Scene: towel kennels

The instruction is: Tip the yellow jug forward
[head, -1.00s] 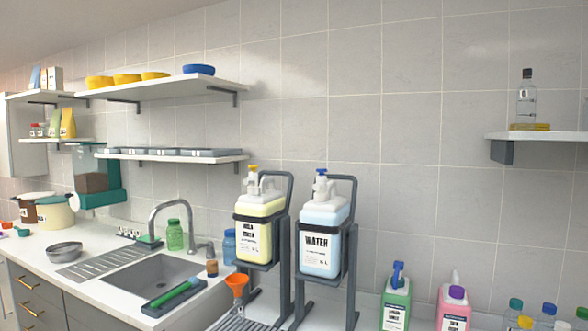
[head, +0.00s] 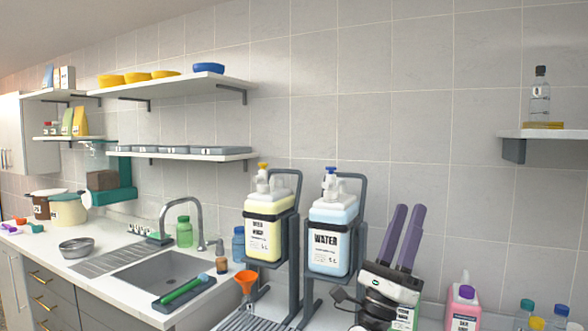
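The yellow jug (head: 268,232) has a white top and yellow cap, and sits upright in a dark grey tipping frame (head: 297,192) on the counter. A blue jug labelled WATER (head: 326,242) sits in a like frame just to its right. My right gripper (head: 411,209) is right of the WATER jug, with its two long purple fingers pointing up and a gap between them. It is open, holds nothing and is apart from both jugs. It hides most of a green bottle. My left gripper is not in view.
An orange funnel (head: 246,281) stands in front of the yellow jug, over a grey ridged tray (head: 240,321). A sink (head: 166,273) and a brown dropper bottle (head: 221,258) are to the left. A pink bottle (head: 463,308) stands right of my gripper.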

